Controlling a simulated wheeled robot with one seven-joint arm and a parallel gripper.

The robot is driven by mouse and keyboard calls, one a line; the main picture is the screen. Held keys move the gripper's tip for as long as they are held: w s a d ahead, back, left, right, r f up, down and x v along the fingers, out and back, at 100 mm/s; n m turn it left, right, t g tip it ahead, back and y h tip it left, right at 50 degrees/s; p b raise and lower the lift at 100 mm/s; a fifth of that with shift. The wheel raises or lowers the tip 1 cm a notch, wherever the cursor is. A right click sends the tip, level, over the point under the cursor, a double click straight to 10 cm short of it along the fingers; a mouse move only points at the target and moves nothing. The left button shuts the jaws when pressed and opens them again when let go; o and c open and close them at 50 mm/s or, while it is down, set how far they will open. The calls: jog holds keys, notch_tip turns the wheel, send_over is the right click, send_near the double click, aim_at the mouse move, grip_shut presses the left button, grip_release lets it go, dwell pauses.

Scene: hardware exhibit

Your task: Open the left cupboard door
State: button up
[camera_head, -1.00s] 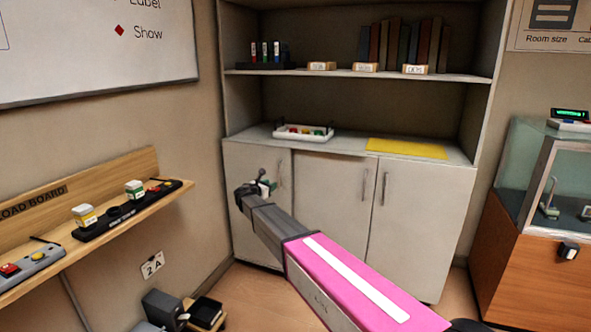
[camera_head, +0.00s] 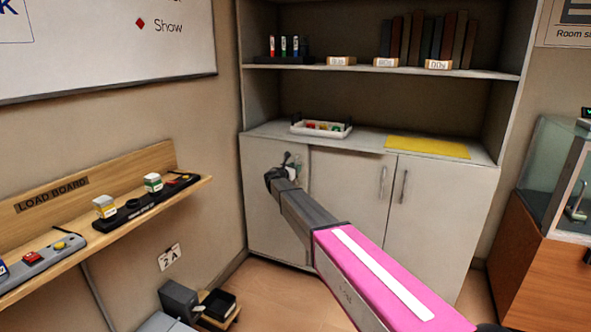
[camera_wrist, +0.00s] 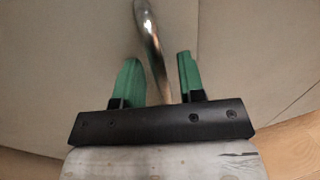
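The left cupboard door (camera_head: 262,215) is a pale grey panel at the left of the cupboard, and it looks closed. Its metal bar handle (camera_wrist: 152,40) runs down between the two green fingers of my gripper (camera_wrist: 158,62) in the wrist view. The fingers stand apart, one on each side of the bar, with a gap visible on the left. I cannot tell whether the right finger touches it. In the head view my gripper (camera_head: 291,160) is at the door's upper right, and it and the wrist mostly hide the handle.
The middle door (camera_head: 345,180) and right door (camera_head: 440,220) are closed, each with a bar handle. A white tray (camera_head: 321,134) and a yellow mat (camera_head: 427,147) lie on the counter. The load board (camera_head: 85,205) juts out at left; dark boxes (camera_head: 180,300) stand on the floor below it.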

jog(key=shift+w+d, duration=0.15)
jog(key=shift+w, duration=0.1)
jog(key=shift+c, duration=0.3)
grip_shut()
jog(key=s+d, duration=0.4)
jog(key=d, duration=0.7)
jog(key=s+d, duration=0.4)
jog(key=d, duration=0.7)
jog(key=s+d, duration=0.4)
jog(key=d, duration=0.6)
jog(key=shift+d, duration=0.4)
jog(key=shift+o, duration=0.3)
grip_release()
jog(key=shift+a, duration=0.1)
jog(key=v, duration=1)
jog(key=shift+s+a, duration=0.2)
jog(key=shift+s, duration=0.1)
